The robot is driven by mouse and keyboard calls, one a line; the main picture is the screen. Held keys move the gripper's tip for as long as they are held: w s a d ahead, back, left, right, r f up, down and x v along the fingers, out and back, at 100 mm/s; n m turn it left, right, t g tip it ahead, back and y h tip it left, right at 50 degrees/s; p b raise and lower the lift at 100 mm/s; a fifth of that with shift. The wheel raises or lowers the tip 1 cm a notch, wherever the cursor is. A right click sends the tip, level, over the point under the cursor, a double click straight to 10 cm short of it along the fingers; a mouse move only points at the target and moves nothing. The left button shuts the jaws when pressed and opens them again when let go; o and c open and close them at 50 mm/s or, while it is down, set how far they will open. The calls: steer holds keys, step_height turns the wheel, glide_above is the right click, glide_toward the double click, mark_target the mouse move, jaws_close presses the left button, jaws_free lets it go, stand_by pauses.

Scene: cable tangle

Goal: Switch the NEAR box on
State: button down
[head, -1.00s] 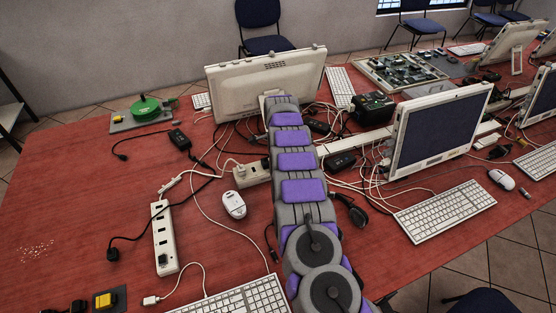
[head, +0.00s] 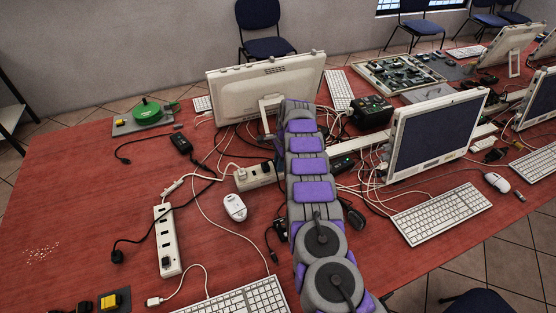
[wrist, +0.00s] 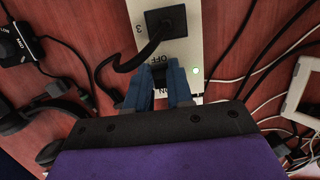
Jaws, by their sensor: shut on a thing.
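In the wrist view my gripper (wrist: 160,84) has its two blue fingers closed over a white power box (wrist: 197,30). A small dark piece, which looks like the box's switch (wrist: 158,71), sits between the fingertips, below the printed OFF label. The fingers cover most of it, so its position cannot be told. A black plug (wrist: 166,20) sits in the box just beyond, and a small pale green light (wrist: 196,71) shows beside the fingers. In the head view my arm hides the gripper. A white power box (head: 257,176) and a longer power strip (head: 168,241) lie left of my arm.
Cables run on both sides of the gripper. A black device (wrist: 15,45) lies left in the wrist view. In the head view monitors (head: 265,88) stand beyond and right of my arm, and a mouse (head: 235,207) lies left. The red table (head: 75,200) is fairly clear at left.

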steer(key=shift+w+d+r+y+p, duration=0.15)
steer(key=shift+w+d+y+p, duration=0.15)
steer(key=shift+y+p, duration=0.45)
steer(key=shift+g, duration=0.3)
steer(key=c, duration=1.2)
jaws_free()
steer(key=shift+o, duration=1)
steer(key=shift+s, duration=0.1)
